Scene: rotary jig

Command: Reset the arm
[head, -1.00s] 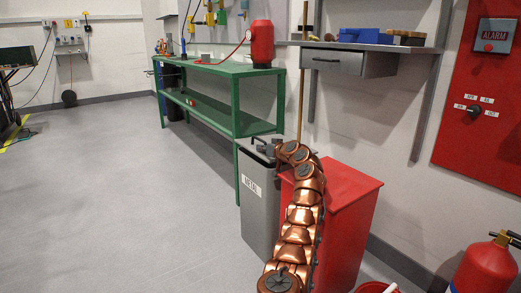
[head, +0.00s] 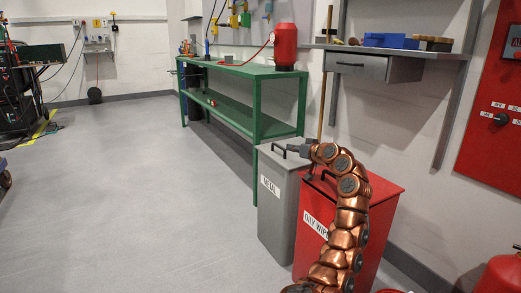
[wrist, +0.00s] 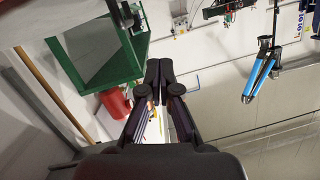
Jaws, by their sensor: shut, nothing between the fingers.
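In the wrist view my gripper (wrist: 159,66) points away from the camera. Its two dark fingers meet at the tips and nothing is held between them. The arm hides part of the red bin (head: 380,215), which has a partly covered label.
A grey bin (head: 278,218) marked METAL stands left of the red bin. A green bench (head: 235,70) with a red tank (head: 285,45) is behind. A wall shelf (head: 395,48) hangs at right. A red object (head: 497,275) is at bottom right. Open floor lies left.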

